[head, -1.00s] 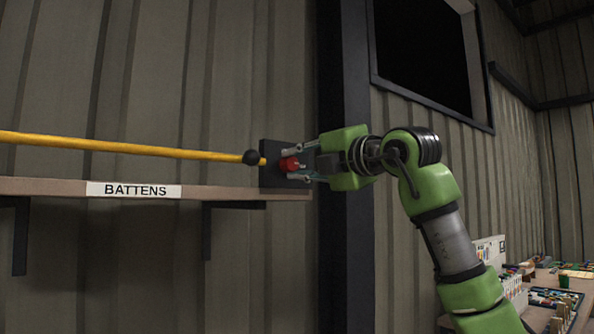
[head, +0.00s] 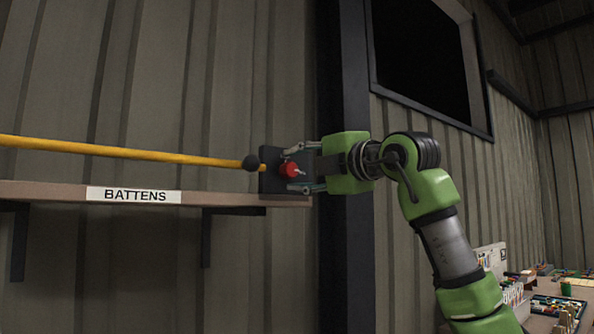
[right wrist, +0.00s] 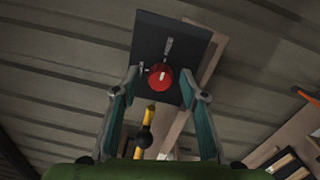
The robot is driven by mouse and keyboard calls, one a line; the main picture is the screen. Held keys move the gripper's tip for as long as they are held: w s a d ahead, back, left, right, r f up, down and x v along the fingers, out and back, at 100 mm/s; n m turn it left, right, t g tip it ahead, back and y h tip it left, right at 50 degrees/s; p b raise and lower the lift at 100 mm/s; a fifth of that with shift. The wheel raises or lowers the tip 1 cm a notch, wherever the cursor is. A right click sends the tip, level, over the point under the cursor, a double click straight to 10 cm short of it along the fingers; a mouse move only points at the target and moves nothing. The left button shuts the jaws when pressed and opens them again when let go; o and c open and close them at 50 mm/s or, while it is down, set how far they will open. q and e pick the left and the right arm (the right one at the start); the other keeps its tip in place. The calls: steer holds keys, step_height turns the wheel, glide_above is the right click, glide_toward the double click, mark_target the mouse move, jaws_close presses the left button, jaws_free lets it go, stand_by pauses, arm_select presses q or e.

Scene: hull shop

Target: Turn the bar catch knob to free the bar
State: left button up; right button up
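The red bar catch knob (head: 288,170) sits on a dark plate (head: 270,185) at the right end of the battens shelf. It also shows in the right wrist view (right wrist: 160,79), with a pale mark on its face. The yellow bar (head: 130,152) runs left from the plate, with a black ball (head: 251,163) near its end. My right gripper (head: 293,168) is open, one finger above the knob and one below, with visible gaps to it. In the right wrist view the fingers stand apart on either side of the knob. My left gripper is not in view.
The shelf (head: 50,190), labelled BATTENS, runs under the bar. A dark upright post (head: 345,270) stands right of the plate, behind my right gripper. A cluttered bench (head: 540,318) is at the lower right. The wall left of the post is clear above the bar.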

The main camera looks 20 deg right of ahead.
steer(key=shift+s, duration=0.1)
steer(key=v, duration=1.2)
steer(key=shift+f, duration=0.15)
